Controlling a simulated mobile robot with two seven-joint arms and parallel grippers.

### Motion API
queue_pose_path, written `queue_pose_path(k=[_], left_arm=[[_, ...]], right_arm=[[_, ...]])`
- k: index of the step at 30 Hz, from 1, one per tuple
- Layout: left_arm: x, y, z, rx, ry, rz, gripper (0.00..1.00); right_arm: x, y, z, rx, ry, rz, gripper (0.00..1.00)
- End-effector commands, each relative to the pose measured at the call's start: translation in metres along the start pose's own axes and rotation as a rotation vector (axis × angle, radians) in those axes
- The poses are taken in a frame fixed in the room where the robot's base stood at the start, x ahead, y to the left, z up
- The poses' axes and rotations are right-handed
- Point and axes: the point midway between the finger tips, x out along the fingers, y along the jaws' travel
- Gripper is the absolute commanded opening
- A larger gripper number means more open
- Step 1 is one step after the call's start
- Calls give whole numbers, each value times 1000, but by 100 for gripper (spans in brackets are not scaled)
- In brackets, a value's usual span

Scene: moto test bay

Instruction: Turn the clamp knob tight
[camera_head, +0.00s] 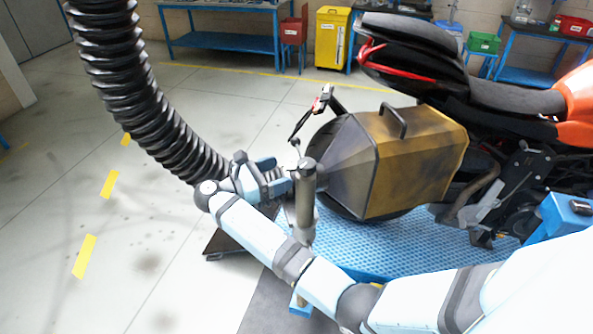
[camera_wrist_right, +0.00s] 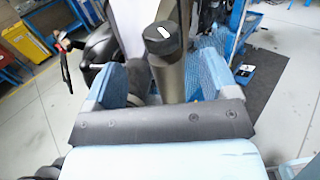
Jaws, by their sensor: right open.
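A black round knob (camera_wrist_right: 163,37) with a white mark shows in the right wrist view, at the end of a thick grey post (camera_wrist_right: 170,75). In the head view the upright grey post (camera_head: 305,200) stands by the narrow end of the yellow-brown hood (camera_head: 420,150); which part there is the knob is hard to tell. My right gripper (camera_head: 268,178) is at the post's upper part, on its left. In the wrist view its light blue fingers (camera_wrist_right: 160,80) are apart, one each side of the post; contact cannot be told. My left gripper is out of view.
A black corrugated hose (camera_head: 140,100) hangs from the upper left to near my right wrist. A motorcycle (camera_head: 510,95) stands behind the hood on a blue textured platform (camera_head: 400,245). A yellow cabinet (camera_head: 331,38) and blue workbenches (camera_head: 225,42) line the back. The left floor is clear.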

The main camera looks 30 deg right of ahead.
Motion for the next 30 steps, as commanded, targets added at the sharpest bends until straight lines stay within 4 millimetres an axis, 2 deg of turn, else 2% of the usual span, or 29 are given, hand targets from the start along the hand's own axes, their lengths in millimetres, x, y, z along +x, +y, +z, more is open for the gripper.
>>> queue_pose_path(k=[1, 3, 9, 17, 30], left_arm=[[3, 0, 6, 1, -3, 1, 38], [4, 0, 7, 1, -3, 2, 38], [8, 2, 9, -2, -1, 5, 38], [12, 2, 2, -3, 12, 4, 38], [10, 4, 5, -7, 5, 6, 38]], right_arm=[[-13, 0, -3, -1, 5, 1, 80], [-26, 0, -2, -2, 4, 1, 80], [-48, 0, -1, -2, 1, 0, 80], [-52, 0, 0, -1, 0, 0, 80], [-52, 0, 0, -1, 0, 0, 80]])
